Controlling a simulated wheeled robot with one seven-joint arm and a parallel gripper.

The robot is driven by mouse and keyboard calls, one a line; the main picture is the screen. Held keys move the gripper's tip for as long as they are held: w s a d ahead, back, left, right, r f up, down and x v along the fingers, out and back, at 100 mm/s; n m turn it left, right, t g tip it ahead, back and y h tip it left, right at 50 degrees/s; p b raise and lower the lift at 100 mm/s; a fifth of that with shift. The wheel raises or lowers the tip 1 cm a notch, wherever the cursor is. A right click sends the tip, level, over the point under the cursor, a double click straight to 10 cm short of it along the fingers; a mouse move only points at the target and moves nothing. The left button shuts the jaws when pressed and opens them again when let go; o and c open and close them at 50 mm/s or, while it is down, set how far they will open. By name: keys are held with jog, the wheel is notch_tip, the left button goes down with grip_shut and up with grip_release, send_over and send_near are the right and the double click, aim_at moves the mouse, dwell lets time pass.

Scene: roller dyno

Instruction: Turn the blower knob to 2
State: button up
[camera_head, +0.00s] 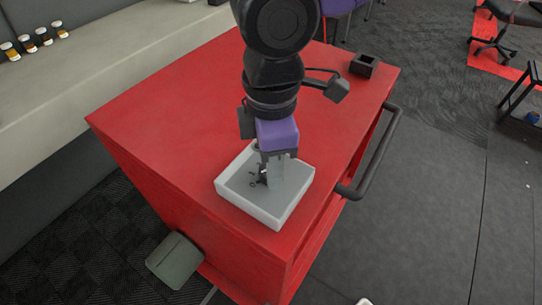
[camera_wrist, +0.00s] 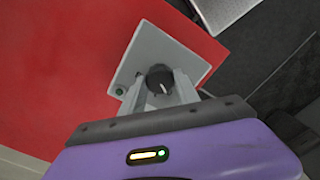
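The blower control box (camera_head: 280,216) is a pale grey box with a sloped grey face, standing at the front corner of the red cabinet top. In the wrist view the box face (camera_wrist: 152,48) shows a round dark knob (camera_wrist: 160,80) with a white pointer line, and a small green light near a corner. My gripper (camera_head: 272,172) is over the face, pointing down; in the head view it hides much of the knob (camera_head: 264,175). In the wrist view its two pale fingers (camera_wrist: 160,88) stand apart on either side of the knob. Contact cannot be told. Small dial marks are unreadable.
The red cabinet top (camera_head: 170,110) is mostly clear. A small black open box (camera_head: 364,65) sits at its far right corner. A dark handle bar (camera_head: 375,155) runs along the right side. Small bottles (camera_head: 35,39) stand on the pale ledge at left.

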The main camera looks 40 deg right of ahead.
grip_shut()
jog(key=m+p, duration=0.1)
jog(key=m, duration=0.2)
jog(key=shift+a+r+p, duration=0.1)
jog(key=shift+p, duration=0.25)
jog(key=m+p, duration=0.2)
jog(key=m, duration=0.2)
jog(key=m+p, duration=0.3)
jog(key=m, duration=0.2)
jog(key=shift+m+p, duration=1.2)
jog(key=shift+m, duration=0.6)
